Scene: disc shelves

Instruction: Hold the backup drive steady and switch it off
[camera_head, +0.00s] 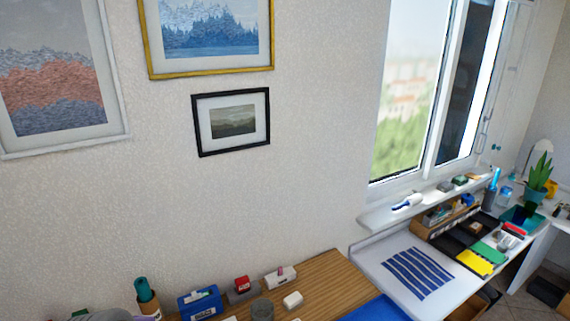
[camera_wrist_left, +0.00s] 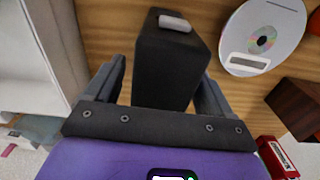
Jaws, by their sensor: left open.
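In the left wrist view, a black box (camera_wrist_left: 165,72), which looks like the backup drive, stands on a wooden surface. A light grey bar-shaped piece (camera_wrist_left: 174,23), perhaps its switch, sits on its top end. My left gripper (camera_wrist_left: 157,84) is open, with one finger on each side of the box; I cannot tell whether either finger touches it. The switch's on or off position is not readable. The head view shows neither gripper, and I cannot make out the drive there. My right gripper is in neither view.
A disc (camera_wrist_left: 263,38) lies right of the box, with a dark brown block (camera_wrist_left: 297,104) and a red item (camera_wrist_left: 277,158) nearby. A white panel (camera_wrist_left: 28,62) stands left. The head view shows a wooden shelf top (camera_head: 335,283) with small items and a window-side desk (camera_head: 375,270).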

